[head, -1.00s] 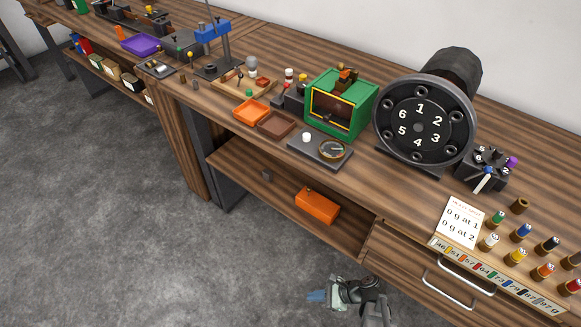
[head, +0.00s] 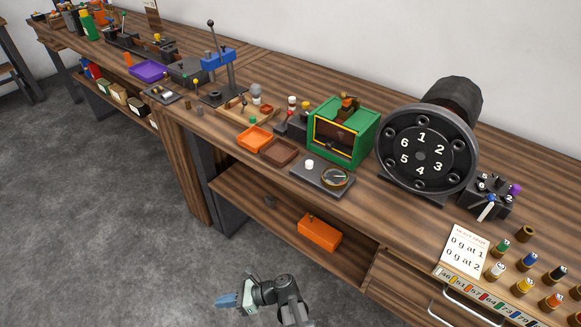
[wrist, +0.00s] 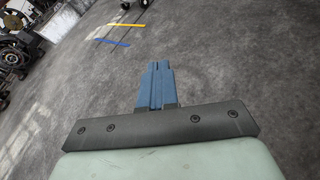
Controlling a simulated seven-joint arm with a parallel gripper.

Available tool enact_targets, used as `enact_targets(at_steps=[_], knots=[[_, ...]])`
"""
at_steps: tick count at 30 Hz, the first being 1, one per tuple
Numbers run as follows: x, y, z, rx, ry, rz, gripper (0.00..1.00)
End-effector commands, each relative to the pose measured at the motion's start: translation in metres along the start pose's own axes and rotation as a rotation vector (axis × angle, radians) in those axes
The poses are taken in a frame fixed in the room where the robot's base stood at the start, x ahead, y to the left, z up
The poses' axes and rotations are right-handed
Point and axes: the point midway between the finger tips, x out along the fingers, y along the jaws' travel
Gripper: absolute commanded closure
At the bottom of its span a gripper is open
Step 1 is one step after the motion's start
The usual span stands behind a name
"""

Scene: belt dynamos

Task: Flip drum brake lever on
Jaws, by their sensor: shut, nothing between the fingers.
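The drum (head: 424,148) is a dark round faceplate numbered 1 to 6, standing on the bench at the right. My gripper (head: 226,301) is low in front of the bench, over the floor, well left of and below the drum. Its blue fingers are shut and empty in the wrist view (wrist: 157,85).
The wooden bench carries a green box (head: 343,132), a dial plate (head: 322,176), an orange tray (head: 254,138), a brown tray (head: 280,151) and several coloured weights at the right. An orange box (head: 319,233) sits on the lower shelf. The floor (head: 110,220) at left is clear.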

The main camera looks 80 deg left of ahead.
Motion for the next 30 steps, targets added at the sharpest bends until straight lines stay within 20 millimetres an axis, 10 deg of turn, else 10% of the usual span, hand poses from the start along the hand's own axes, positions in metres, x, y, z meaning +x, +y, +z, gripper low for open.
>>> enact_targets(at_steps=[16, 30], knots=[[0.132, 0.039, 0.109, 0.060, -0.052, 0.193, 1.00], [0.094, -0.027, 0.161, -0.248, 0.267, 0.105, 1.00]])
